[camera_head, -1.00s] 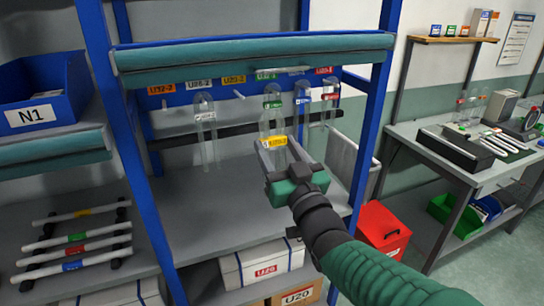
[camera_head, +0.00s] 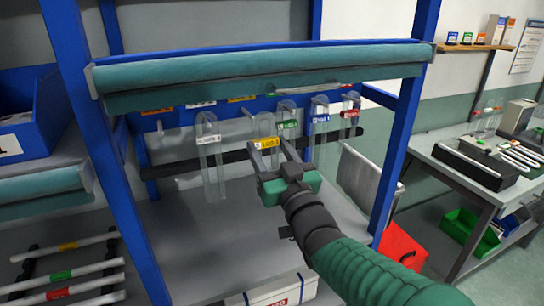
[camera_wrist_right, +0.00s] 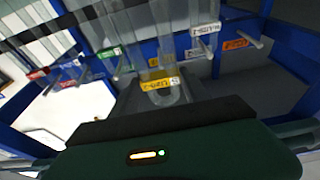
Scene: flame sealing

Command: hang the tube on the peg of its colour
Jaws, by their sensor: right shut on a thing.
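My right gripper (camera_head: 277,147) is shut on a clear U-shaped tube (camera_head: 263,126) with a yellow label, which it holds upright in front of the rack. In the right wrist view the held tube (camera_wrist_right: 150,40) stands beyond the gripper, its yellow label (camera_wrist_right: 160,83) facing me. A yellow tag (camera_head: 241,98) on the blue rack panel is just up and left of the tube's top. I cannot tell whether the tube touches the yellow peg. Tubes labelled white (camera_head: 208,138), green (camera_head: 287,124), blue (camera_head: 320,118) and red (camera_head: 349,113) hang on pegs. My left gripper is not in view.
An orange tag (camera_head: 155,111) marks an empty peg (camera_head: 160,127) at the left. A padded teal bar (camera_head: 260,75) crosses above the tags. Neighbouring white and green tubes hang close on either side.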

